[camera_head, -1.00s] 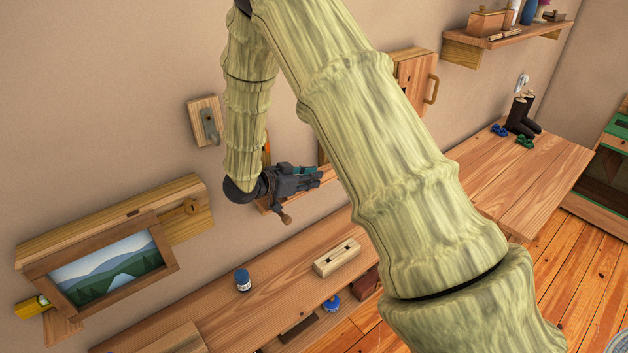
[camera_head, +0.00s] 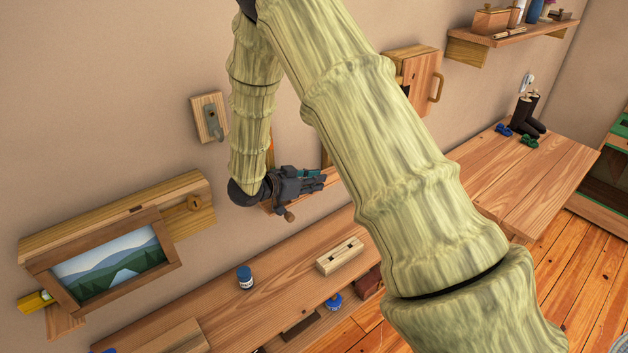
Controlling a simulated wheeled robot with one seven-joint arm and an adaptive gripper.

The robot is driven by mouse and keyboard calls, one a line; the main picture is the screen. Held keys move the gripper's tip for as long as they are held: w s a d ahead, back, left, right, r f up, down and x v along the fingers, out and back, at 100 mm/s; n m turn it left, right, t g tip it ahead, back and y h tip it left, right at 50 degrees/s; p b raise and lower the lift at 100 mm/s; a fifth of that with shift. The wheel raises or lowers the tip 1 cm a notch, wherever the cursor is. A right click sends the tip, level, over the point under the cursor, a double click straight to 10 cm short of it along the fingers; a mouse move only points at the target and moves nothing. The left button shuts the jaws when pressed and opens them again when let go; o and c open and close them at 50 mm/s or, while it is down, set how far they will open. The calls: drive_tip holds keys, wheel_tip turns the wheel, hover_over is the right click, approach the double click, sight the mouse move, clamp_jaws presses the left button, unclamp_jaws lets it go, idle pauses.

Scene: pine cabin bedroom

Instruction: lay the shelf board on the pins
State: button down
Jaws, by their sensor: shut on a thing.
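My gripper (camera_head: 318,182) is at the wall in the middle of the view, its dark fingers pointing right. It is shut on what appears to be the shelf board (camera_head: 268,204), a wooden strip showing just below and behind it. The board's right part and the grip itself are hidden behind the gripper and my large arm link. A wooden upright (camera_head: 326,155) shows just above the fingertips. I cannot make out the pins, or whether the board touches them.
Below is a long wooden bench (camera_head: 225,305) with a slotted block (camera_head: 340,256) and a blue jar (camera_head: 245,277). On the wall are a hook plate (camera_head: 206,106), a framed landscape (camera_head: 112,272) and a small cabinet (camera_head: 422,72). My arm covers the centre.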

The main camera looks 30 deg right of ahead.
drive_tip(key=c, duration=1.3)
unclamp_jaws()
drive_tip(key=shift+c, duration=0.2)
wheel_tip(320, 180, up, 10)
drive_tip(key=shift+s+f, duration=0.1)
